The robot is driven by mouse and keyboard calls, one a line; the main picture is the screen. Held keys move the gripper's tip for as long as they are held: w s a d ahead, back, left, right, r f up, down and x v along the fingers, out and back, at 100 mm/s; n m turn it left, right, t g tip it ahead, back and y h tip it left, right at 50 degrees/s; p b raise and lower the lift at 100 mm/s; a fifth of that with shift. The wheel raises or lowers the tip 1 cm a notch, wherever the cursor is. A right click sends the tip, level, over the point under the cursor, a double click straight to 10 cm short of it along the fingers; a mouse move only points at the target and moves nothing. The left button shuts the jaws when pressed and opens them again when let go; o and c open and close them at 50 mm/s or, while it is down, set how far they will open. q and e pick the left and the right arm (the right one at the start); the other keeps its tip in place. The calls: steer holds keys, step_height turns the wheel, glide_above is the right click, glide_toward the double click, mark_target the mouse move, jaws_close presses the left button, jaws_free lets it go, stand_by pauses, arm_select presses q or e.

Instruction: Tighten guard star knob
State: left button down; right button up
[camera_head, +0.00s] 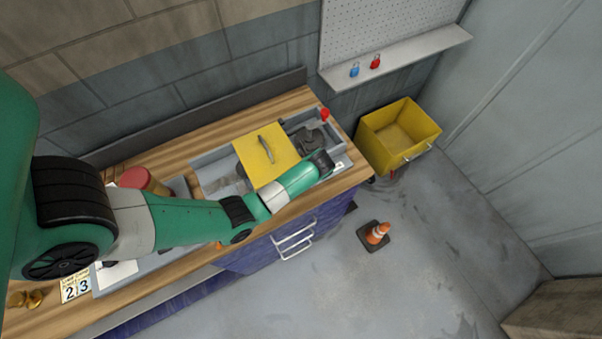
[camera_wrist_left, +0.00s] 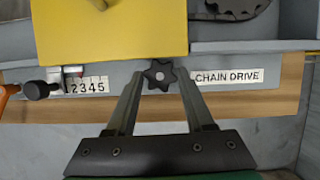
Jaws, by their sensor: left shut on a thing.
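The black star knob (camera_wrist_left: 160,75) shows in the left wrist view at the lower edge of the yellow guard (camera_wrist_left: 105,35), left of the "CHAIN DRIVE" label (camera_wrist_left: 227,77). My left gripper (camera_wrist_left: 160,82) has its two fingertips on either side of the knob and is shut on it. In the head view the yellow guard (camera_head: 265,150) with its handle lies over the grey machine tray on the bench. My left gripper (camera_head: 322,163) reaches the front edge there, and the arm hides the knob. My right gripper is in neither view.
A number strip (camera_wrist_left: 88,87) and an orange-and-black handled part (camera_wrist_left: 35,91) are left of the knob. A yellow bin (camera_head: 400,135) stands beyond the bench's right end. A red knob (camera_head: 325,114) rises behind the tray.

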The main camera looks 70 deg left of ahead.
arm_select(q)
steer(key=m+p, duration=0.1)
steer(key=p, duration=0.1)
steer(key=m+t+p, duration=0.1)
steer(key=m+p, duration=0.1)
steer(key=shift+s+r, duration=0.2)
steer(key=shift+r, duration=0.2)
steer(key=shift+f+m+t+p, duration=0.25)
steer(key=shift+m+t+p, duration=0.2)
steer(key=shift+m, duration=0.35)
steer(key=shift+f, duration=0.1)
steer(key=shift+c, duration=1.4)
jaws_free()
steer(key=w+p+v, duration=0.1)
steer(key=p+v, duration=0.2)
steer(key=v, duration=0.8)
steer(key=shift+s+r, duration=0.25)
steer(key=shift+s, duration=0.25)
steer(key=shift+d, duration=0.15)
